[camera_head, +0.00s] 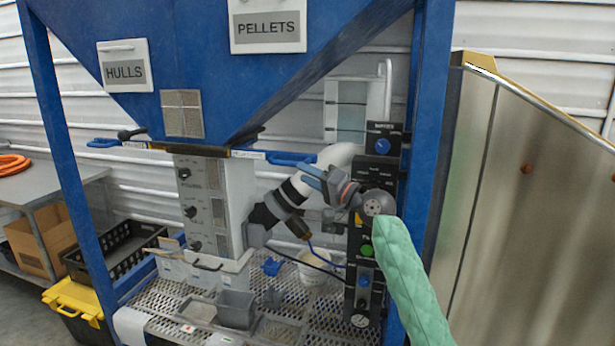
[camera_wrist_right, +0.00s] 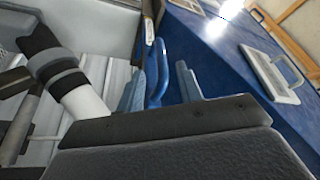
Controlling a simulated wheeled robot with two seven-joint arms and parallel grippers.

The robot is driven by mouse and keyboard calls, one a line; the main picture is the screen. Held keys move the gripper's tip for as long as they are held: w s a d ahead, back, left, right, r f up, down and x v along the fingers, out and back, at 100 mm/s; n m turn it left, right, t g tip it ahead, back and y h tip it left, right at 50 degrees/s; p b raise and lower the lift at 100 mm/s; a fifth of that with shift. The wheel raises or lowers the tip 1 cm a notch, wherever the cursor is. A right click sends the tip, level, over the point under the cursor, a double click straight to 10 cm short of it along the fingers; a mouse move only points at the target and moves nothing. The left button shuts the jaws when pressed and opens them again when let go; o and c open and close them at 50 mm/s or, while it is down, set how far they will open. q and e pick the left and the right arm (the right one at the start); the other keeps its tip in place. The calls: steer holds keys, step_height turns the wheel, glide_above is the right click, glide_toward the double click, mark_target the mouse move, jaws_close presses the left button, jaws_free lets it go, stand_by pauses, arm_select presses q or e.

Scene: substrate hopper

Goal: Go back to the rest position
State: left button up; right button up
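My right gripper (camera_head: 308,176) is in front of the hopper frame, at the end of my arm with a green padded sleeve. Its two blue-grey fingers are apart, with nothing held between them. The right wrist view also shows the open fingers (camera_wrist_right: 160,74). A blue slide-gate handle (camera_head: 292,159) under the blue hopper (camera_head: 220,70) lies just beyond the fingertips. In the wrist view the handle (camera_wrist_right: 157,62) appears in line with the gap; I cannot tell whether it is touched. My left gripper is not in view.
A control column (camera_head: 365,250) with knobs and a green button stands beside my right arm. A white pipe (camera_head: 325,165) runs behind the gripper. Below are a perforated bench (camera_head: 180,300), grey tubs (camera_head: 236,308) and a white bucket (camera_head: 313,270). A metal panel (camera_head: 530,200) stands at right.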

steer(key=w+d+f+m+h, duration=0.1)
steer(key=d+f+h, duration=0.15)
steer(key=f, duration=1.35)
steer(key=d+f+m+h, duration=0.1)
steer(key=f+h, duration=0.3)
steer(key=f, duration=1.3)
steer(key=s+d+f+g+h, duration=0.1)
steer(key=s+f, duration=0.3)
steer(key=f, duration=0.5)
steer(key=s+d+f+g+h, duration=0.1)
steer(key=s+d+f+h, duration=0.15)
steer(key=f, duration=0.75)
steer(key=s+d+f+g+h, duration=0.1)
steer(key=s+f, duration=0.3)
steer(key=f, duration=0.5)
steer(key=s+d+f+n+g+h, duration=0.2)
steer(key=s+d+f+g, duration=0.15)
steer(key=s+f, duration=1.8)
steer(key=s+d+f+n+g+h, duration=0.1)
steer(key=s+d+f+g, duration=0.1)
steer(key=s+f, duration=0.6)
steer(key=s+d+f+n+g+h, duration=0.1)
steer(key=s+f, duration=0.7)
steer(key=s, duration=1.1)
steer(key=shift+d+f+n+g+h, duration=0.35)
steer(key=shift+d+n+h, duration=0.25)
steer(key=shift+d, duration=0.6)
